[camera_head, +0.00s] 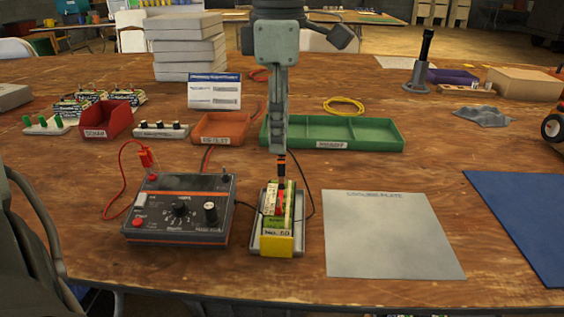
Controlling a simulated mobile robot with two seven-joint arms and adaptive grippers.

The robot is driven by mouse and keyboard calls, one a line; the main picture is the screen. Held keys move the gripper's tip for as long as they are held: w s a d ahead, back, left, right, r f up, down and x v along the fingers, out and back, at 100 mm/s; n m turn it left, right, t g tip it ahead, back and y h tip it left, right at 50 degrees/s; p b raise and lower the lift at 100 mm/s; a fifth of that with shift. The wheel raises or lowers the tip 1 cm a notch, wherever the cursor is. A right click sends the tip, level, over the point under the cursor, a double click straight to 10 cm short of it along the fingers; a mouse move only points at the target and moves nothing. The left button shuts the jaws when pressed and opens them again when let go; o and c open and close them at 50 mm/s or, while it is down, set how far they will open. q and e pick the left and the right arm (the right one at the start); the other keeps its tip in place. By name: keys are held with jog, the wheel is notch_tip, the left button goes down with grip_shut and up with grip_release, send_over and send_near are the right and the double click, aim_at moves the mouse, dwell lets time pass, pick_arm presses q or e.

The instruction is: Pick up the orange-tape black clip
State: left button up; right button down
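The orange-tape black clip (282,160) stands at the top of the battery pack (279,217), with its orange band just below my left gripper's fingertips. My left gripper (278,148) points straight down from the top of the picture. Its fingers show edge-on, one in front of the other, so their gap is hidden. Fingertips and clip overlap in the picture; I cannot tell whether they touch. The pack, marked "No. 60", sits on a grey tray (257,246). A red clip (146,157) is at the charger's left back corner. My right gripper is not in view.
The black charger (178,222) stands left of the pack, with red and black leads looping nearby. A grey "cooling plate" (390,235) lies to the right, bare. A green divided tray (390,134), orange bin (224,128) and red bin (106,119) stand behind.

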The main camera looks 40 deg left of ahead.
aim_at(282, 157)
pick_arm(q)
jog(key=f, duration=0.5)
jog(key=shift+w+d+f, duration=0.1)
jog(key=shift+w, duration=0.1)
jog(key=shift+c, duration=0.5)
grip_shut()
